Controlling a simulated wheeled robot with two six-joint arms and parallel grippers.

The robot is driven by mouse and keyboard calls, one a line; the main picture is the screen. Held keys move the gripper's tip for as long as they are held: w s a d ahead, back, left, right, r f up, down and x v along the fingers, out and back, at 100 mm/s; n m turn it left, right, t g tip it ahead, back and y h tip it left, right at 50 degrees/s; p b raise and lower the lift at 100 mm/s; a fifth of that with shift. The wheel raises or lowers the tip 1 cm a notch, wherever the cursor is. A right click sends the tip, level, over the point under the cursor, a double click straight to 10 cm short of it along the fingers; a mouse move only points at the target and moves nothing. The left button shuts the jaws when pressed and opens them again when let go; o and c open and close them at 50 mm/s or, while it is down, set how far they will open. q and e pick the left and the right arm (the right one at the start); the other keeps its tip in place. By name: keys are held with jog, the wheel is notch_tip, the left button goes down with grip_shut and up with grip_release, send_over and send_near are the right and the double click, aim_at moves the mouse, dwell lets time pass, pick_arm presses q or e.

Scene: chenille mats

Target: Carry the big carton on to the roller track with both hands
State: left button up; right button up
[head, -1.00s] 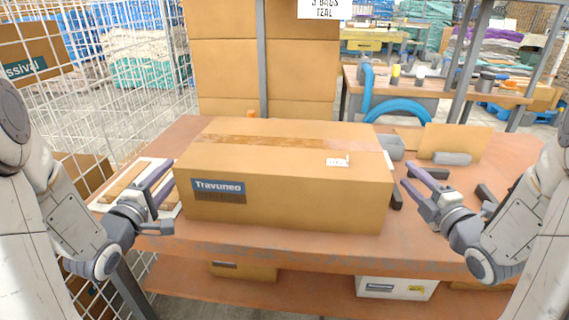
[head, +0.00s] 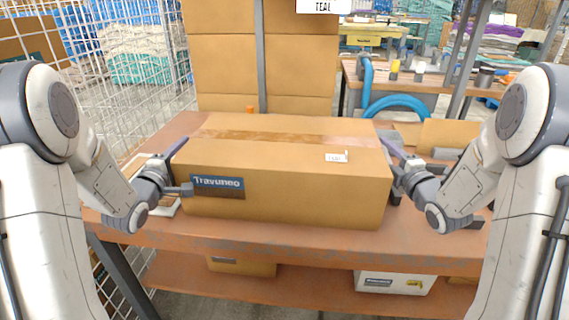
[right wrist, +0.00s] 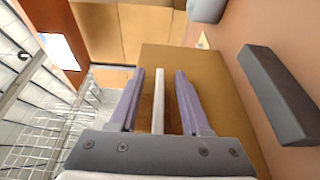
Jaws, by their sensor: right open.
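The big carton (head: 290,188), brown and taped along its top with a blue "Travuneo" label, sits flat on the orange-brown table. My left gripper (head: 179,168) is at its left end, fingers spread, the lower one showing in front of the carton's front left corner. My right gripper (head: 388,165) is at the right end, open, with its fingers beside that end; I cannot tell if they touch it. In the right wrist view the two purple fingers (right wrist: 160,74) stand apart before the carton's brown side (right wrist: 215,95). I cannot make out a roller track.
The table's front edge (head: 300,240) runs below the carton. A dark grey bar (right wrist: 278,95) lies on the table near the right gripper. Stacked cartons (head: 225,65) stand behind, a wire mesh fence (head: 140,60) at left, and a white box (head: 395,282) on the lower shelf.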

pick_arm(q)
jog(key=shift+w+d, duration=0.1)
jog(key=shift+w, duration=0.4)
pick_arm(e)
jog(key=shift+w+a, duration=0.1)
jog(key=shift+w, duration=0.45)
pick_arm(q)
grip_shut()
pick_arm(e)
grip_shut()
dwell(0.3)
pick_arm(q)
jog(key=shift+r, duration=0.3)
pick_arm(e)
jog(key=shift+r, duration=0.3)
